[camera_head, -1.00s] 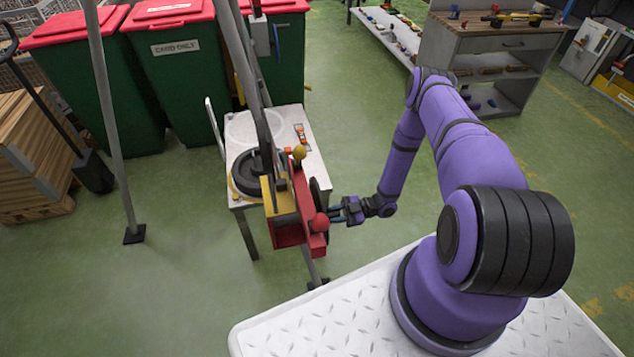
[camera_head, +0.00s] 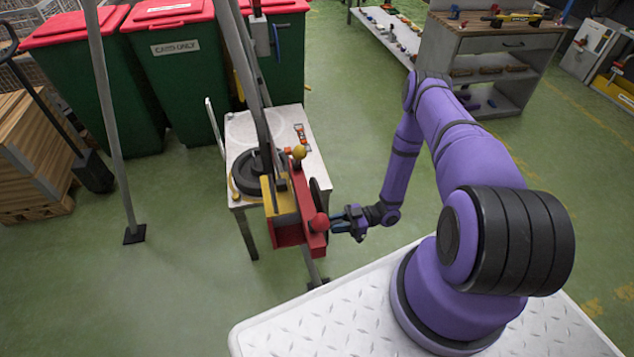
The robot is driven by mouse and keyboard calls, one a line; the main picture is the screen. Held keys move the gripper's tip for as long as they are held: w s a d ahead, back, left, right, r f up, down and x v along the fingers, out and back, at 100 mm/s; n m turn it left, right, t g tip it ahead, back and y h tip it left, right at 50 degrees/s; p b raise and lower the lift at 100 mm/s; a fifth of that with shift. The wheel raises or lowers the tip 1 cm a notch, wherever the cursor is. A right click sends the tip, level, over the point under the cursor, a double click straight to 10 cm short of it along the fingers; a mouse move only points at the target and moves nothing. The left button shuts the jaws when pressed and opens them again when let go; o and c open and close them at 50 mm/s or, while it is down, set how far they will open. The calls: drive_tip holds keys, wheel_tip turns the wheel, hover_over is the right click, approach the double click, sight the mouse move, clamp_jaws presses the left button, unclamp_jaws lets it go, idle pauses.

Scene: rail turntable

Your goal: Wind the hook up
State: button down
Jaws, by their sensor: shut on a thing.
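A red and yellow winch (camera_head: 291,232) is fixed to a grey leg of a tall frame. A dark wheel or crank plate shows at its right side, with a red ball knob (camera_head: 319,222) on it. A yellow ball knob (camera_head: 299,152) stands at its top. My gripper (camera_head: 336,222) reaches in from the right, shut at the red knob; its fingertips are small and the exact grip is hard to see. I cannot make out the hook for certain; a grey block with a blue part (camera_head: 276,40) is high up near the frame, by the bins.
A small white table (camera_head: 310,150) with a black round item (camera_head: 247,178) stands behind the winch. Frame legs (camera_head: 118,150) reach the floor at left. Green bins (camera_head: 180,75) stand behind, a workbench (camera_head: 490,45) at back right. Green floor is free between.

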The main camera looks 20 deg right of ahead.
drive_tip(key=shift+s+m, duration=0.3)
drive_tip(key=shift+s, duration=0.1)
drive_tip(key=shift+s+a+r, duration=0.15)
drive_tip(key=shift+s, duration=0.45)
drive_tip(key=shift+s+a+r, duration=0.15)
drive_tip(key=shift+s, duration=0.45)
drive_tip(key=c, duration=0.7)
unclamp_jaws()
drive_tip(key=shift+s+d, duration=0.25)
drive_tip(key=shift+d, duration=1.05)
drive_tip(key=shift+s+d, duration=0.2)
drive_tip(key=shift+d, duration=1.15)
drive_tip(key=shift+s+d, duration=0.25)
drive_tip(key=shift+d, duration=1.05)
